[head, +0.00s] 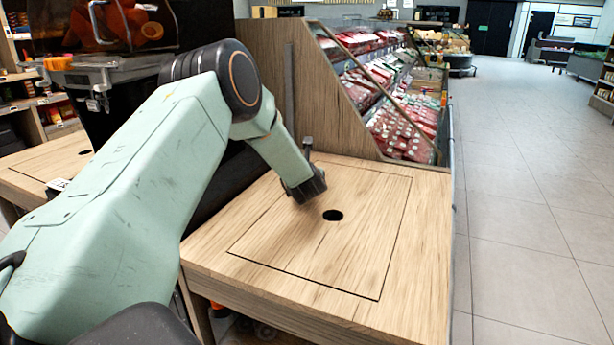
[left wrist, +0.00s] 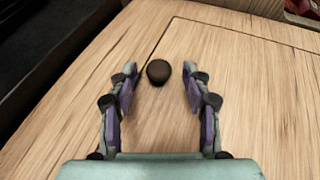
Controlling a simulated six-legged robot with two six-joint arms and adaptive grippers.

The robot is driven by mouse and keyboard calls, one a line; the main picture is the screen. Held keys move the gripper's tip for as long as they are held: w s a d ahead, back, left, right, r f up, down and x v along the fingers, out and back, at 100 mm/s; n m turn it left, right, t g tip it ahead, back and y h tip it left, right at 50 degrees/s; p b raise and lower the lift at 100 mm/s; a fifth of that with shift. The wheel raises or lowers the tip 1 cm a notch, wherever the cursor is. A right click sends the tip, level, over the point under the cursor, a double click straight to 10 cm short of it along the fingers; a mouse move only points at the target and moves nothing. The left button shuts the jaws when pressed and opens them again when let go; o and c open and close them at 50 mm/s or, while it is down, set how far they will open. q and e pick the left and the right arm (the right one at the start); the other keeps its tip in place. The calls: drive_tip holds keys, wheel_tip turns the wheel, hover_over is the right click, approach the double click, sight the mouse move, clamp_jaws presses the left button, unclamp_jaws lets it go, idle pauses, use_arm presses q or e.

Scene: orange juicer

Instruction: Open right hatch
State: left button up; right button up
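The right hatch (head: 345,255) is a square wooden panel lying flush in the wooden counter top, outlined by a thin dark seam. A round black finger hole (head: 333,215) is in it; the hole also shows in the left wrist view (left wrist: 158,72). My left gripper (head: 306,186) is just above the hatch, to the left of and behind the hole in the head view. In the left wrist view my left gripper (left wrist: 159,74) is open and empty, with a finger on each side of the hole. Whether the fingertips touch the wood cannot be told. My right gripper is not in view.
The orange juicer (head: 110,30) stands at the left, with a second wooden counter (head: 30,175) and its hole beside it. A wooden side panel of a display case (head: 395,110) rises behind the hatch. Open tiled floor (head: 530,200) lies to the right.

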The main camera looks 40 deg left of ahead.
use_arm(q)
drive_tip(key=shift+a, duration=0.1)
clamp_jaws()
idle(0.5)
